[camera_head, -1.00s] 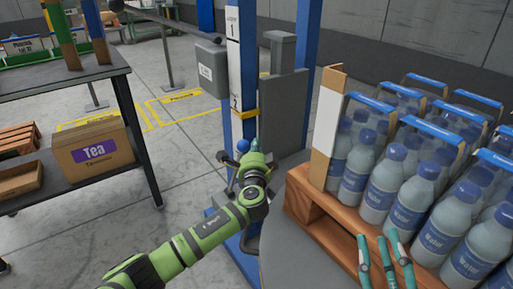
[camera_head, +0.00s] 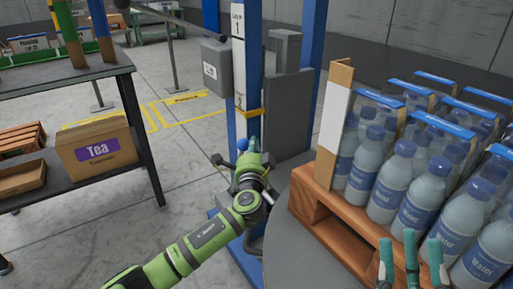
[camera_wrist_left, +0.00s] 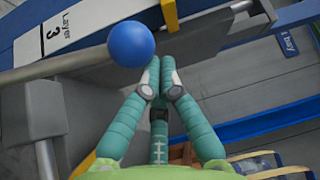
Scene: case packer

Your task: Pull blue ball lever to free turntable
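The blue ball (camera_head: 242,144) of the lever sits by the blue post, partly hidden by my left gripper. In the left wrist view the ball (camera_wrist_left: 131,44) is on the end of a grey rod (camera_wrist_left: 62,70). My left gripper (camera_head: 252,148) is at the ball; in the wrist view its teal fingers (camera_wrist_left: 160,64) come together just right of the ball, not around it. Whether they touch it I cannot tell. The grey round turntable (camera_head: 285,245) carries a wooden pallet (camera_head: 345,232) with water bottles. My right gripper (camera_head: 411,250) has its fingers apart and empty, before the bottles.
A dark shelf (camera_head: 70,180) with a Tea box (camera_head: 97,148) stands at left. The blue post (camera_head: 254,60) and a grey panel (camera_head: 288,112) rise behind the lever. A white board with a brown edge (camera_head: 334,125) stands at the pallet's corner. Floor between shelf and post is clear.

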